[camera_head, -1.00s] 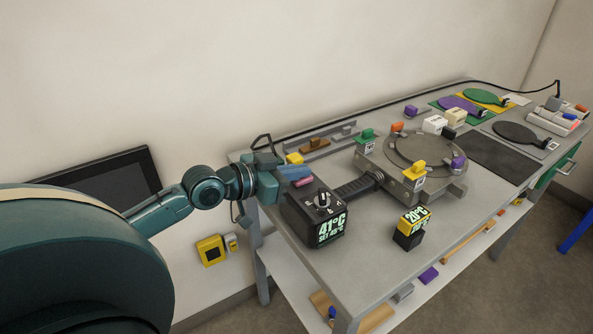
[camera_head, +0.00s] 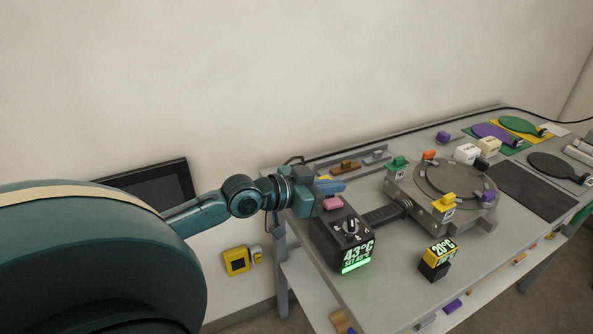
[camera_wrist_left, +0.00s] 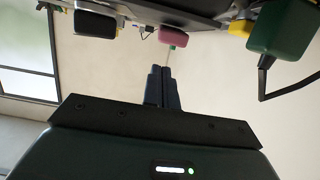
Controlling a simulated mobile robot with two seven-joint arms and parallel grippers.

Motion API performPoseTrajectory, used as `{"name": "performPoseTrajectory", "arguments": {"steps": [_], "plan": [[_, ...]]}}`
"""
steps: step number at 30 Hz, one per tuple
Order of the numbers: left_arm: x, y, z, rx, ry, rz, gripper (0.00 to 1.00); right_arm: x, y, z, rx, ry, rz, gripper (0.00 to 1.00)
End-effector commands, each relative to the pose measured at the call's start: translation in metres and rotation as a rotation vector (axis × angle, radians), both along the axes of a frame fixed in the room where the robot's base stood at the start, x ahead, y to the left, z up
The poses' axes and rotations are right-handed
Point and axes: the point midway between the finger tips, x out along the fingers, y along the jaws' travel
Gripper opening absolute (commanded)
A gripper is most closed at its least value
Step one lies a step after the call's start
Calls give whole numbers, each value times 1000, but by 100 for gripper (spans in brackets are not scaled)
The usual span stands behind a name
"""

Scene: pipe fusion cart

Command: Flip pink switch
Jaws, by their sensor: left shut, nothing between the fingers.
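The pink switch (camera_head: 333,203) sits on the back top edge of the black heater box (camera_head: 325,244), beside a dial (camera_head: 351,228). The box's display reads 43°C, with a lit green bar below. My left gripper (camera_head: 332,187) is shut and empty, its blue-grey fingers just behind the pink switch. In the left wrist view the closed fingers (camera_wrist_left: 161,72) point at the pink switch (camera_wrist_left: 171,36), which lies just beyond their tips. I cannot tell whether they touch. My right gripper is not in view.
A black ribbed handle (camera_head: 385,214) joins the box to a round grey plate (camera_head: 455,185) with coloured clips.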

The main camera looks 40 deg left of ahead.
Motion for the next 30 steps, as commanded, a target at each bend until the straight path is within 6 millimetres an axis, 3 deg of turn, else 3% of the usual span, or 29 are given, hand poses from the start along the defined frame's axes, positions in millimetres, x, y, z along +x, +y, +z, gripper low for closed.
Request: {"name": "performPoseTrajectory", "arguments": {"steps": [2,3,6,21,30], "plan": [[3,0,20,1,-1,2,0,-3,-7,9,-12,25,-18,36],[-2,2,13,3,4,3,0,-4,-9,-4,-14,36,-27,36],[-14,6,15,2,4,2,0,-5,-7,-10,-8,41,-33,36],[-63,26,39,1,5,1,0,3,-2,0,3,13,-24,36],[-80,33,47,0,3,1,0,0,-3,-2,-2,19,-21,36]]}}
